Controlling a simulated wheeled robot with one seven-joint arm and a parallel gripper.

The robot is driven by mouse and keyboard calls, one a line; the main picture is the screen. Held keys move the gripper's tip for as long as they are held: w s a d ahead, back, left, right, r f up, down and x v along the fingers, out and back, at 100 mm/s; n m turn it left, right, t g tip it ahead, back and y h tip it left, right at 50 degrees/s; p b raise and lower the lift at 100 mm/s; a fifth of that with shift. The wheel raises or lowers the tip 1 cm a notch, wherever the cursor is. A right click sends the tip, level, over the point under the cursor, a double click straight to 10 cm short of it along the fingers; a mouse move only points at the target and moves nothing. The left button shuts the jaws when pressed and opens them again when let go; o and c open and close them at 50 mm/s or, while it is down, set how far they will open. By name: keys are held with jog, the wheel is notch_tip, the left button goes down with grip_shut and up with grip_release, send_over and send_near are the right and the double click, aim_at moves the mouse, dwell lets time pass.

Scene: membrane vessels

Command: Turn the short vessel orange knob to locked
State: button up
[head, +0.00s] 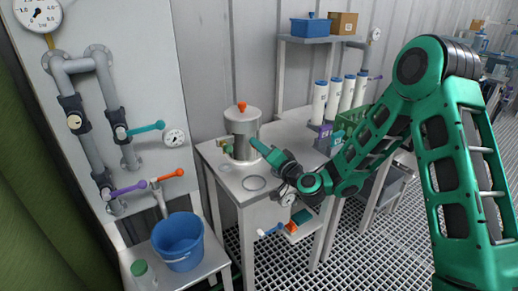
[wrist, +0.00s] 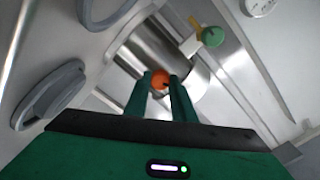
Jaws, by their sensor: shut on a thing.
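The short vessel (head: 243,125) is a steel cylinder at the back of the steel table, with an orange knob (head: 242,106) on its lid. My gripper (head: 256,143) reaches to the lower front of this vessel, below the lid. In the wrist view, a round orange knob (wrist: 160,78) sits between the tips of my two green fingers (wrist: 161,88), against the shiny vessel body (wrist: 190,75). My gripper is shut on it. This held knob is hidden behind my gripper in the head view. Its locked or unlocked marking cannot be seen.
A small green-handled brass valve (wrist: 212,37) sticks out beside the held knob. A blue bucket (head: 178,240) and pipes with coloured levers are at the left.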

jog(key=m, duration=0.4)
jog(key=shift+d+f+m, duration=0.2)
jog(key=shift+m, duration=0.2)
dwell(0.4)
jog(key=o, duration=1.1)
jog(key=shift+c, duration=0.2)
jog(key=shift+r, duration=0.1)
jog(key=v, duration=0.9)
jog(key=shift+w+d, duration=0.1)
jog(key=shift+v, duration=0.75)
